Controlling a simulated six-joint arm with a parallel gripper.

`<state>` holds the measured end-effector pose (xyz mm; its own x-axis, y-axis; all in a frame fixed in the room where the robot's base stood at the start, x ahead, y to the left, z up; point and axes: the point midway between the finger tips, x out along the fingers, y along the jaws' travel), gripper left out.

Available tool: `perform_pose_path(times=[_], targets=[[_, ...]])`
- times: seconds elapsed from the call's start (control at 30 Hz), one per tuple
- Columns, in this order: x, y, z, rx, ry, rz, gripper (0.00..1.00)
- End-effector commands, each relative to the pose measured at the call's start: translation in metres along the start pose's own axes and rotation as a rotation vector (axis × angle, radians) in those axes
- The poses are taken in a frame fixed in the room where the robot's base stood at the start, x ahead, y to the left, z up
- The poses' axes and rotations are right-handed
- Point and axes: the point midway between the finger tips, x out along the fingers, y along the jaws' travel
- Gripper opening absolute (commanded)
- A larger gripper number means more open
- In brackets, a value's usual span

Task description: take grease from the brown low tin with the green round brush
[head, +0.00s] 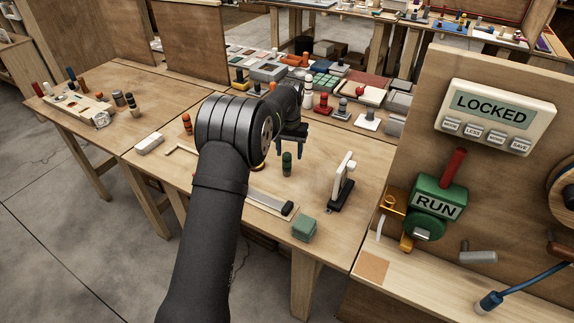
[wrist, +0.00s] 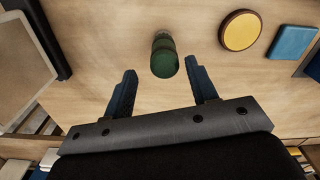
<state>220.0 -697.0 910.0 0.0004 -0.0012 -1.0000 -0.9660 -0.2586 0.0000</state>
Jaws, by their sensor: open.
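The green round brush (head: 287,163) stands upright on the table in the head view. In the wrist view the brush (wrist: 164,58) shows its dark green top just beyond and between the fingertips. My gripper (wrist: 160,68) is open and empty, with one dark blue finger on each side of the line to the brush. In the head view my gripper (head: 291,136) is above the table, near the brush. A low round tin with a brown rim and yellow-orange inside (wrist: 241,31) lies to the right of the brush in the wrist view. In the head view my arm largely hides that area.
A blue block (wrist: 292,43) lies beside the tin. An upright pale plate on a black base (head: 342,182) stands right of the brush. A green block (head: 304,228) sits near the front edge. Red pieces (head: 323,104) and many other items crowd the back.

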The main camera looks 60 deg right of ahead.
Motion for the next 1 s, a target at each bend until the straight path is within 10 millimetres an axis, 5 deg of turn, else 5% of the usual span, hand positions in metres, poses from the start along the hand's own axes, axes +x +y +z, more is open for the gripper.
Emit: perform_pose_path(times=[0.3,0.6,0.87,1.0], targets=[[0.043,-0.007,0.006,0.000,-0.001,0.001,0.53],[0.049,-0.006,0.006,0.001,0.002,0.001,0.53],[0.049,-0.006,0.006,0.001,0.002,0.001,0.04],[0.049,-0.006,0.006,0.001,0.002,0.001,0.04]])
